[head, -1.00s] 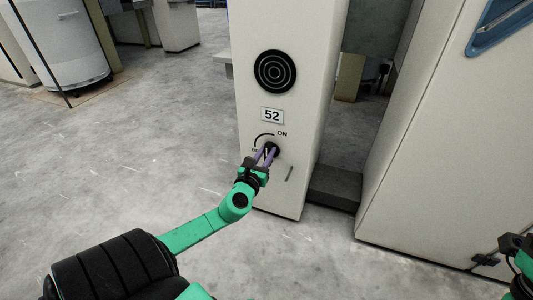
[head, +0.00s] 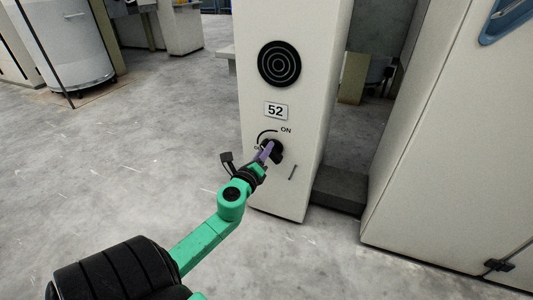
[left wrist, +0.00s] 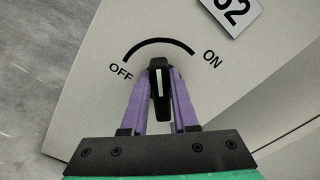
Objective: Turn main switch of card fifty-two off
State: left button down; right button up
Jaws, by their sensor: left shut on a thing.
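The main switch is a black rotary knob (left wrist: 160,92) with a white mark, on the pale front panel (head: 284,190) of card 52. In the left wrist view the mark points about midway along the black arc, between OFF at left and ON at right. My left gripper (head: 266,151) is shut on the knob, with a purple finger on either side, as the left wrist view (left wrist: 161,78) shows. In the head view the gripper hides part of the knob and the OFF label. My right gripper is not in view.
The number plate 52 (head: 276,111) and a round black ringed disc (head: 279,64) sit above the switch. A slot-like handle (head: 292,172) is below right. A large pale cabinet (head: 455,150) stands at right. The grey floor (head: 130,170) at left is clear.

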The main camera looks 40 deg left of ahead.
pick_arm(q)
jog(key=shift+s+a+f+n, duration=0.1)
jog(key=shift+f+n, duration=0.15)
jog(key=shift+n, duration=1.3)
jog(key=shift+w+a+f+n, duration=0.15)
jog(key=shift+f+n, duration=0.1)
jog(key=shift+n, duration=1.25)
jog(key=shift+s+a+f+n, duration=0.15)
jog(key=shift+f+n, duration=0.1)
jog(key=shift+n, duration=1.3)
jog(key=c, duration=0.7)
grip_release()
jog(key=shift+b+v, duration=0.45)
jog(key=shift+v, duration=5.6)
jog(key=shift+d, duration=0.1)
